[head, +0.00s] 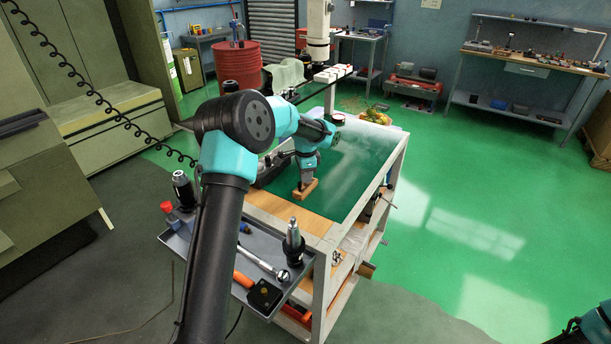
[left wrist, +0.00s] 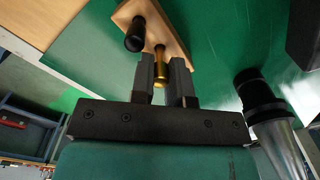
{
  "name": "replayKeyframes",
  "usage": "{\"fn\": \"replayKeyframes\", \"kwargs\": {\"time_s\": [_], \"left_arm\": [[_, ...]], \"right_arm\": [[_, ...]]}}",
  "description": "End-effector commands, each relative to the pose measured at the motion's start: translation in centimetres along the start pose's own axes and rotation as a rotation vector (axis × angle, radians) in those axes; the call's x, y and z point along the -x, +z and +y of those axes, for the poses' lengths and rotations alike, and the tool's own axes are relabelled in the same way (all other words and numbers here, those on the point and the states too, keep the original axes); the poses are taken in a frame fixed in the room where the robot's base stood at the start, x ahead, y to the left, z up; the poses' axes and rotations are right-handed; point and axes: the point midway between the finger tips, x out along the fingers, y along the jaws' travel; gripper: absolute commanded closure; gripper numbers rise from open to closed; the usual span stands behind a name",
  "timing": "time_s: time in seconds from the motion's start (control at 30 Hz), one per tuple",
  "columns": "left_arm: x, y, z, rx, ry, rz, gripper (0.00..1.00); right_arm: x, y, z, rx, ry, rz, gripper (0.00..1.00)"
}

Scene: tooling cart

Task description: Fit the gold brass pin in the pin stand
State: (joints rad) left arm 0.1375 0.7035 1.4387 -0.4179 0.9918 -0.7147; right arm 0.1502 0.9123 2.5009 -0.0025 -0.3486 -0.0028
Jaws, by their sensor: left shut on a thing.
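The pin stand is a small light-wood block on the green mat; it shows in the left wrist view (left wrist: 150,12) and in the head view (head: 311,186). A black pin (left wrist: 135,38) stands on it. My left gripper (left wrist: 163,65) is shut on the gold brass pin (left wrist: 160,68), which points toward the stand beside the black pin. The pin's far end overlaps the stand's edge; I cannot tell whether it is seated. In the head view my left gripper (head: 305,182) is right over the stand and hides the gold pin. My right gripper is out of view.
A black and silver tool holder (left wrist: 262,98) is close to the right of my left gripper in the wrist view. A grey side tray (head: 222,258) with tools hangs at the cart's near left. The green mat (head: 350,180) right of the stand is clear.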

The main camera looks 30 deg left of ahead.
Motion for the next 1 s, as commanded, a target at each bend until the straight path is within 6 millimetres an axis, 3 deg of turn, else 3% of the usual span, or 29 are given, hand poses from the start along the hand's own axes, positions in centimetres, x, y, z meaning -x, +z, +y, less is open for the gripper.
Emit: {"fn": "replayKeyframes", "kwargs": {"time_s": [0.07,0.1,0.4,0.77,1.0], "left_arm": [[0.0,0.0,0.0,0.000,0.000,0.000,1.00],[0.0,0.0,0.0,0.000,0.000,0.000,0.82],[0.0,0.0,0.0,0.000,0.000,0.000,0.54],[0.5,0.0,0.0,0.000,-0.001,0.001,0.54],[3.6,-0.1,0.0,-0.001,-0.003,0.002,0.54]], "right_arm": [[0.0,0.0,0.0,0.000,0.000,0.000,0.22],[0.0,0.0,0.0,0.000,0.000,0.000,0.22],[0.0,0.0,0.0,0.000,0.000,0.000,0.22],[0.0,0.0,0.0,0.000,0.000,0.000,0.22],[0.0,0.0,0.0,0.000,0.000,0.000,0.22]]}}
